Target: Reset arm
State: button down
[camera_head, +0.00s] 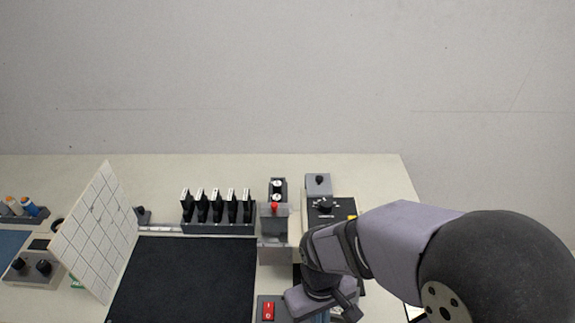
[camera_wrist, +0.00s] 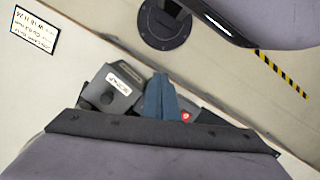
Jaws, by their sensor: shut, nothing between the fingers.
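My gripper shows in the wrist view as blue fingers (camera_wrist: 163,100) shut together, with nothing seen between them. In the head view my arm reaches in from the right and bends down over the right part of the table. Only a bit of the blue fingers (camera_head: 320,317) shows there, at the bottom edge, beside a grey box with a red switch (camera_head: 268,311). The fingertips are cut off or hidden in the head view. In the wrist view a small red button (camera_wrist: 186,116) shows just right of the fingers, and a grey box with a white label (camera_wrist: 118,82) lies to their left.
A dark mat (camera_head: 185,275) covers the middle of the table (camera_head: 365,170). A tilted white tiled panel (camera_head: 98,232) stands left of it. A rack of black pieces (camera_head: 217,228) and a grey holder with a red knob (camera_head: 275,225) stand behind. The back strip of table is clear.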

jog(key=w+d+m, duration=0.1)
jog(key=d, duration=0.1)
jog(key=w+d+m+t+b, duration=0.1)
jog(key=d+m, duration=0.1)
jog(key=d, duration=0.1)
jog(key=w+d+m, duration=0.1)
jog(key=d, duration=0.2)
jog(key=shift+r+m+y+b, duration=0.3)
jog(key=shift+r+b, duration=0.1)
jog(key=shift+r, duration=0.15)
dwell(0.6)
